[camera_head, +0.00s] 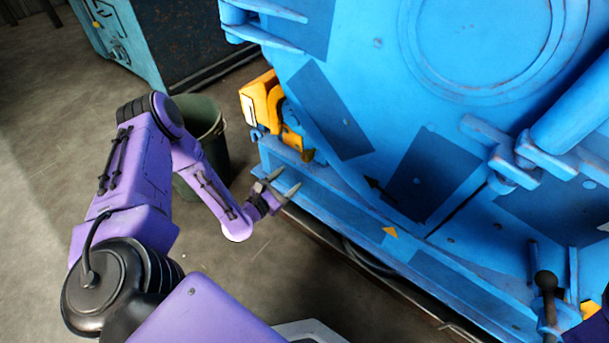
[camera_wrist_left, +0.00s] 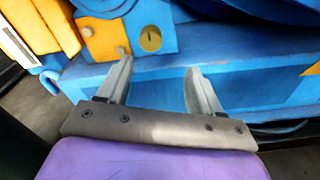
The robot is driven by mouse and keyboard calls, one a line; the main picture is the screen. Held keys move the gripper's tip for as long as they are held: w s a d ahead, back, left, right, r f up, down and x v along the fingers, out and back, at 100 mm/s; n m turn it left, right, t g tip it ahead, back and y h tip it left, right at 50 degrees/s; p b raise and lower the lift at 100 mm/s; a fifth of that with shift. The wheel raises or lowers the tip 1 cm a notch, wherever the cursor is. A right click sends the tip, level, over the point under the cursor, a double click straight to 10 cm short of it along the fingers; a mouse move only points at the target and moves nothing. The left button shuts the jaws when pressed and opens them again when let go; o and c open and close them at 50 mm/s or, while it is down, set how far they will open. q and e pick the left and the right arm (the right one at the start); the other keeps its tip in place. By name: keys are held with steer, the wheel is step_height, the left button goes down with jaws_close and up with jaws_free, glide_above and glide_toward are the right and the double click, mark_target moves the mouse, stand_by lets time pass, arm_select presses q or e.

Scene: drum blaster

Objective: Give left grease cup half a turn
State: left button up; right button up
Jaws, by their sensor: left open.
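A small brass-coloured round part, which looks like the left grease cup (camera_head: 307,156), sits low on the blue machine beside the orange bearing housing (camera_head: 262,98). In the left wrist view a yellowish round face (camera_wrist_left: 151,39), likely the same cup, shows on a blue bracket just beyond the fingers. My left gripper (camera_head: 290,178) is open and empty, a little below and in front of the cup. In the left wrist view its fingers (camera_wrist_left: 158,64) point toward the machine, and the left fingertip overlaps the orange part's edge. My right gripper is not in view.
The blue machine's lower ledge (camera_head: 350,215) runs just past the gripper. A green bin (camera_head: 205,122) stands behind my left forearm. A lever with a black knob (camera_head: 545,282) rises at the lower right. Bare floor (camera_head: 40,200) lies to the left.

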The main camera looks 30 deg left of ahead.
mark_target(304, 159)
arm_select(q)
steer(key=shift+n+t, duration=0.4)
steer(key=shift+n, duration=0.3)
steer(key=w+b, duration=0.1)
steer(key=w, duration=0.2)
steer(key=w+b, duration=0.1)
steer(key=w, duration=0.2)
steer(key=w+b, duration=0.1)
steer(key=w, duration=0.3)
steer(key=shift+a+f+b, duration=0.3)
steer(key=shift+a+f, duration=0.05)
steer(key=shift+a, duration=0.05)
steer(key=shift+w+r, duration=0.1)
steer(key=shift+w, duration=0.3)
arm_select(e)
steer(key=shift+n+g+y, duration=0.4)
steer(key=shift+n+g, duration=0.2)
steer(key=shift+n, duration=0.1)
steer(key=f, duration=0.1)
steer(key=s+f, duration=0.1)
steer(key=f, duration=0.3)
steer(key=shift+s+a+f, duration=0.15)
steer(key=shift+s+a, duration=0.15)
arm_select(q)
steer(key=c, duration=1)
steer(key=shift+m, duration=0.3)
